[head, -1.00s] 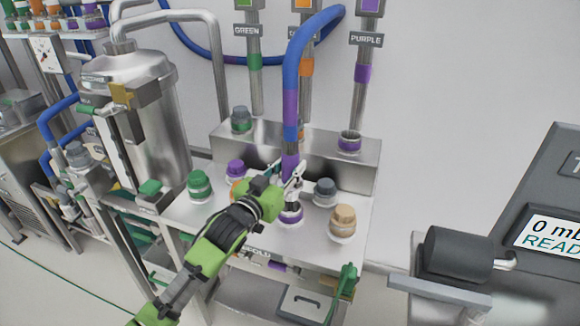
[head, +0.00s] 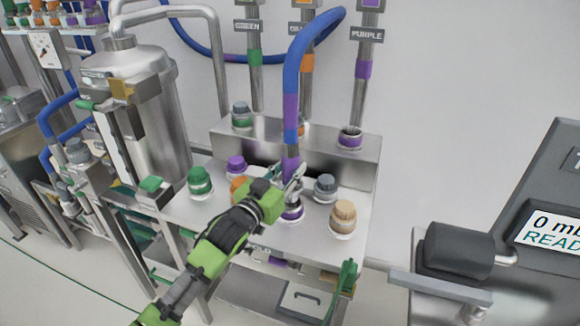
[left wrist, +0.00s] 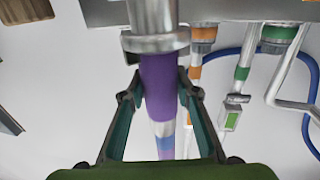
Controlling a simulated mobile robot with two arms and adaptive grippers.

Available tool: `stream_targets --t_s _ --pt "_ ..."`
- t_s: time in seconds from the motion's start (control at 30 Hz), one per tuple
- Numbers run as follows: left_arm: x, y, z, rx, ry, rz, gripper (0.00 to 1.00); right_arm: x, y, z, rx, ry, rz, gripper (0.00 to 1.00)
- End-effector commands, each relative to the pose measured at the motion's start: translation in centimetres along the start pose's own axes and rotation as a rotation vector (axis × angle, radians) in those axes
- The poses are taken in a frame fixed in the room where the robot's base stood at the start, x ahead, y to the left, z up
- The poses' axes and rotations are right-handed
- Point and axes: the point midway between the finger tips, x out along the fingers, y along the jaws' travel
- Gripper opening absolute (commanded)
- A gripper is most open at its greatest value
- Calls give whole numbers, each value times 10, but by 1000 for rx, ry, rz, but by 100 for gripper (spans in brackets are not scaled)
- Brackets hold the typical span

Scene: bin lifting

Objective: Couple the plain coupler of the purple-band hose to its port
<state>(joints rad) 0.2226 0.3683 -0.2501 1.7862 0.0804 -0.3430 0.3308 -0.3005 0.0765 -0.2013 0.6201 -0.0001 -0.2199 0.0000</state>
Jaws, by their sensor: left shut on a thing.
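The purple-band hose (head: 292,70) is blue with purple bands and arches up over the bench. My left gripper (head: 290,178) is shut on its purple sleeve near the lower end. In the left wrist view the sleeve (left wrist: 160,88) lies between my fingers, with the metal coupler (left wrist: 155,30) just beyond them. In the head view, a purple-ringed metal fitting (head: 291,212) is below the gripper at the bench top; I cannot tell whether coupler and fitting are joined. A purple-ringed port (head: 349,138) sits on the back ledge, below the PURPLE sign. My right gripper is not in view.
Green (head: 200,182), purple (head: 237,167), grey (head: 325,187) and tan (head: 343,218) capped fittings stand close around the gripper. A steel tank (head: 140,110) is at the left. A grey cabinet (head: 550,200) is at the right.

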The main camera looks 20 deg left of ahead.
Motion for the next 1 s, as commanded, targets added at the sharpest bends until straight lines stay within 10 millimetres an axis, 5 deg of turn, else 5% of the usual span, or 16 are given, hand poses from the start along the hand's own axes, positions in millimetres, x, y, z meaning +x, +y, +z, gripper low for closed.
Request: stream_targets --t_s 1.0 --pt "0 0 28 1 5 0 0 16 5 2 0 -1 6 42"
